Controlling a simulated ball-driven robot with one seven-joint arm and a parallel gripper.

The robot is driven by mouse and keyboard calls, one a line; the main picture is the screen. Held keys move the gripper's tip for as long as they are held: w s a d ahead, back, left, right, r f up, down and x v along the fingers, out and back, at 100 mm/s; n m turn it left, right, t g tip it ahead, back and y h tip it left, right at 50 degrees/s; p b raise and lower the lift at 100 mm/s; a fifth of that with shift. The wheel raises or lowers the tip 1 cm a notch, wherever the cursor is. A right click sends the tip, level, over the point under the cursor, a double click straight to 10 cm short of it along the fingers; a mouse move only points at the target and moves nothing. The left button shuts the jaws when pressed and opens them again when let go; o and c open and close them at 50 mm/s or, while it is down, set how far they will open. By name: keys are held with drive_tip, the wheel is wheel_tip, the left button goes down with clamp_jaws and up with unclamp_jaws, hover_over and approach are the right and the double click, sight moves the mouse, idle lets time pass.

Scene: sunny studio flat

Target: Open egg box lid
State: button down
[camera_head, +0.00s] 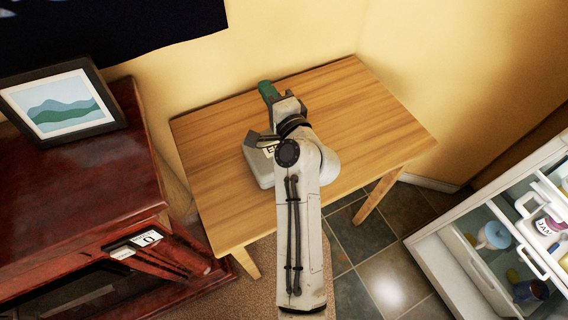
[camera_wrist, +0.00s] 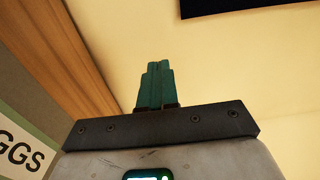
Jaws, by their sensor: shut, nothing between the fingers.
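The egg box (camera_head: 256,168) is pale grey and sits on the wooden table, largely hidden behind my arm. Part of its lettered label shows in the head view, and the letters "GGS" show on the egg box label at the left edge of the wrist view (camera_wrist: 22,158). My gripper (camera_head: 266,87) has green fingers, which lie past the box toward the wall in the head view. In the wrist view the fingers of my gripper (camera_wrist: 157,82) are together with nothing between them. How far the lid is raised cannot be told.
The wooden table (camera_head: 375,110) is bare to the right of my arm. A dark red cabinet (camera_head: 70,190) with a framed picture (camera_head: 60,105) stands at left. A white unit with open drawers (camera_head: 495,245) stands at right. The yellow wall is close behind the table.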

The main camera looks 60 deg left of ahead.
drive_tip(key=shift+a+f+b, duration=0.15)
drive_tip(key=shift+a+b, duration=0.2)
drive_tip(key=shift+a, duration=0.4)
drive_tip(key=shift+w+a+f+b, duration=0.1)
drive_tip(key=shift+a+f+b, duration=0.35)
drive_tip(key=shift+a+b, duration=0.35)
drive_tip(key=shift+w+a+f+b, duration=0.1)
drive_tip(key=shift+a+f+b, duration=0.45)
drive_tip(key=shift+b, duration=0.4)
drive_tip(key=shift+a+f+b, duration=0.35)
drive_tip(key=shift+a+b, duration=0.45)
drive_tip(key=shift+b, duration=0.05)
drive_tip(key=shift+d+r, duration=0.1)
drive_tip(key=d+r+p, duration=0.4)
drive_tip(key=d+p, duration=0.4)
drive_tip(key=d, duration=0.4)
drive_tip(key=shift+s+d+p, duration=0.25)
drive_tip(key=shift+s+p, duration=0.05)
drive_tip(key=shift+s, duration=0.15)
